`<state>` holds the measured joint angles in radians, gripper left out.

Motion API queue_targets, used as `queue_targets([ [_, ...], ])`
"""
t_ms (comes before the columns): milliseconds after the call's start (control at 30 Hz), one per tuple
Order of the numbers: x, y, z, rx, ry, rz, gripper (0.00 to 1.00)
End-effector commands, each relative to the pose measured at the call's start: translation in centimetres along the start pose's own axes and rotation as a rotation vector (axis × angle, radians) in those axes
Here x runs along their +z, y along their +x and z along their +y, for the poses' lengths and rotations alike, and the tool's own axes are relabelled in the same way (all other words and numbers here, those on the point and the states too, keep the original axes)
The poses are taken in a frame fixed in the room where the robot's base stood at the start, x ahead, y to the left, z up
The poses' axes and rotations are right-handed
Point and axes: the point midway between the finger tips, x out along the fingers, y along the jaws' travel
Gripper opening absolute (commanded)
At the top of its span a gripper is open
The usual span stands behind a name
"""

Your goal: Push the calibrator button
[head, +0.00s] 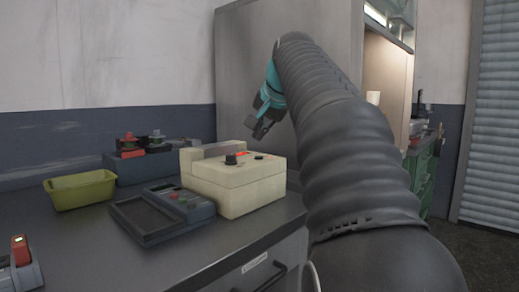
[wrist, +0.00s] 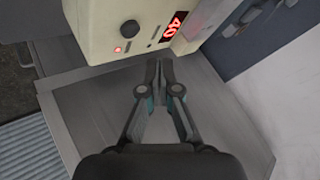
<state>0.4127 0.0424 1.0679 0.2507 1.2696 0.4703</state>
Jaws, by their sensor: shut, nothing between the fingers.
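The calibrator appears to be the cream box (head: 235,190) on the grey counter, with a black knob and red marks on its upper panel. In the wrist view the cream box (wrist: 95,25) fills the top, with a black knob (wrist: 131,28), a small lit red button (wrist: 118,49) and a red display (wrist: 173,25). My gripper (head: 256,129) is above the back right of the box in the head view. In the wrist view my gripper (wrist: 159,64) is shut and empty. Its tips point toward the box's panel edge, right of the red button; contact cannot be told.
A dark grey device (head: 160,212) lies left of the box. A yellow-green bin (head: 80,190) and a dark unit with red and black knobs (head: 140,160) stand further left. A red-topped item (head: 20,258) is at the counter's left. A tall panel (head: 235,75) rises behind.

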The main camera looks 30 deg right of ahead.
Motion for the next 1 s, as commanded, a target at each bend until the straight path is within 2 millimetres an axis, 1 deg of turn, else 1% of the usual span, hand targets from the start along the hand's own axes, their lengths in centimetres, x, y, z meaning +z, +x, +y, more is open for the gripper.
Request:
queue_targets([
  [100,-0.6,-0.7,-0.6,-0.001,0.000,0.001,0.00],
  [433,-1.9,-2.4,-1.8,-0.001,0.000,0.001,0.00],
  [767,-1.9,-2.6,-1.9,0.000,0.000,0.000,0.00],
  [867,-1.6,-2.7,-1.9,0.000,-0.005,-0.002,0.00],
  [967,-0.3,-2.6,-2.0,0.003,-0.029,-0.013,0.00],
  [1000,0.6,-2.6,-1.9,0.006,-0.044,-0.022,0.00],
])
